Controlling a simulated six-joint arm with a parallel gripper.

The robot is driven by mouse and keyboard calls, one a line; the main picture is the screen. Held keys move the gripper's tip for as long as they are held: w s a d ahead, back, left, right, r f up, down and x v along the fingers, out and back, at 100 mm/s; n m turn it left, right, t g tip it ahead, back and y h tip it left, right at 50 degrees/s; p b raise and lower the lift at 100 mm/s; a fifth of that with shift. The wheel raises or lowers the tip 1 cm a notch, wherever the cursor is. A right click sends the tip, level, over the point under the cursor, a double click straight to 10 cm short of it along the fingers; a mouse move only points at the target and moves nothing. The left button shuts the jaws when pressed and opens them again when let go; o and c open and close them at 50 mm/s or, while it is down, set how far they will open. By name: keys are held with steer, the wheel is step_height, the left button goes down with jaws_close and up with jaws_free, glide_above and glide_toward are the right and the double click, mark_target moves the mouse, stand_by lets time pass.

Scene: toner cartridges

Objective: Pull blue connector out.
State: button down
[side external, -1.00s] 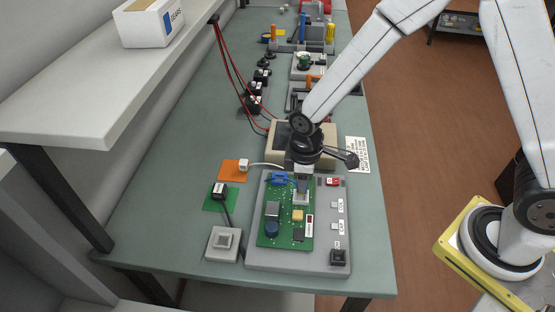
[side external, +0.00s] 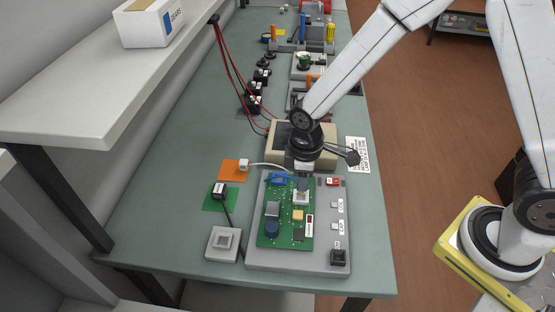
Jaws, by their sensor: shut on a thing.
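The green circuit board (side external: 287,240) lies on a grey base plate. A blue connector part (side external: 279,179) shows at the board's top left corner, just left of my gripper. My gripper (side external: 302,186) points down over the board's upper end, above a pale square part (side external: 300,199). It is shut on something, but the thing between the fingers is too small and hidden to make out.
The grey base plate (side external: 297,261) carries a red switch (side external: 333,182) and a black button (side external: 338,257) at its right. A beige box (side external: 345,152) stands close behind my gripper. The front left of the table is clear.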

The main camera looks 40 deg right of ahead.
steer(key=shift+r, duration=1.15)
stand_by(0.9)
steer(key=shift+r, duration=1.95)
